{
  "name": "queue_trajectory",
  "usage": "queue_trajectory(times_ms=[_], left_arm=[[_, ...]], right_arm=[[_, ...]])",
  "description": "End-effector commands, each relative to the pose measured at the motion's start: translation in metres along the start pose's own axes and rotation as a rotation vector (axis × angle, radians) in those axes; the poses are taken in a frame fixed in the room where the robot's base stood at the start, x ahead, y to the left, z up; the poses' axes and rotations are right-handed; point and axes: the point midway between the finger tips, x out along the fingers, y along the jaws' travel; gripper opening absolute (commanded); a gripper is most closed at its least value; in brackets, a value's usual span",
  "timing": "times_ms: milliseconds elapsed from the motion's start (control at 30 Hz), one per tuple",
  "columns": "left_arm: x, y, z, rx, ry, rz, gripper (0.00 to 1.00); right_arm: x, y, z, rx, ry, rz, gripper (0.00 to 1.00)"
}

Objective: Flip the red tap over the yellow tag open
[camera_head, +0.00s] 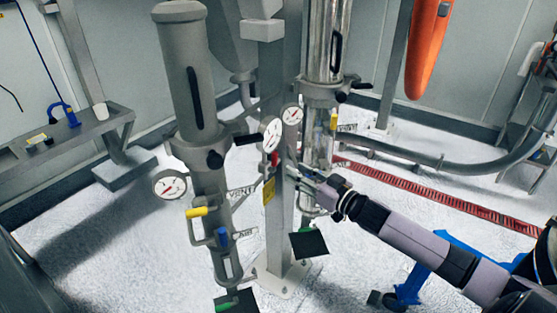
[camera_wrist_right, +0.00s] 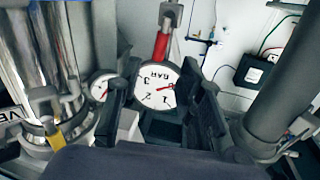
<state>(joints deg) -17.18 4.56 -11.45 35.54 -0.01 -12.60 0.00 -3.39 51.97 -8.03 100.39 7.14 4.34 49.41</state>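The small red tap (camera_head: 275,158) sits on the grey central post, just above the yellow tag (camera_head: 268,189). In the right wrist view a red handle (camera_wrist_right: 162,46) stands upright above a round pressure gauge (camera_wrist_right: 155,86). My right gripper (camera_head: 302,178) reaches in from the right, close to the right side of the post near the tap. In the wrist view its two dark fingers (camera_wrist_right: 163,100) are spread apart, with the gauge showing between them. I see nothing gripped; contact with the tap cannot be told. My left gripper is not in view.
Gauges (camera_head: 272,134) sit close above the tap. A grey cylinder (camera_head: 192,80) stands left of the post and a shiny metal tube (camera_head: 327,45) right of it. A yellow-handled valve (camera_head: 197,212) is lower left. An orange object (camera_head: 428,45) hangs upper right.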

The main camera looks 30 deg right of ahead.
Motion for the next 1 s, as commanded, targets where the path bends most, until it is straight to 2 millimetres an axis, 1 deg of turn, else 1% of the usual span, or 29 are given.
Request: queue_trajectory(times_ms=[33,300,500,700,967,1000], left_arm=[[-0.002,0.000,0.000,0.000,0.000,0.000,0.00],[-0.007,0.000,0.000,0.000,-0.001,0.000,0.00],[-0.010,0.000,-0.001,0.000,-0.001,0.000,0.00],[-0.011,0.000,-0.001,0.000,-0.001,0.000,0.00],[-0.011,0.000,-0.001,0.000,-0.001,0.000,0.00],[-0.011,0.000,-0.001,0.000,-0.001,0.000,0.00]], right_arm=[[0.009,0.000,-0.002,0.001,0.004,0.001,0.35],[0.050,0.000,-0.002,0.002,0.003,0.001,0.35],[0.073,0.000,-0.001,0.001,0.002,0.001,0.35],[0.082,0.000,0.000,0.001,0.000,0.000,0.35],[0.083,0.000,0.001,0.001,-0.001,0.000,0.35],[0.083,0.000,0.001,0.001,-0.001,0.000,0.33]])
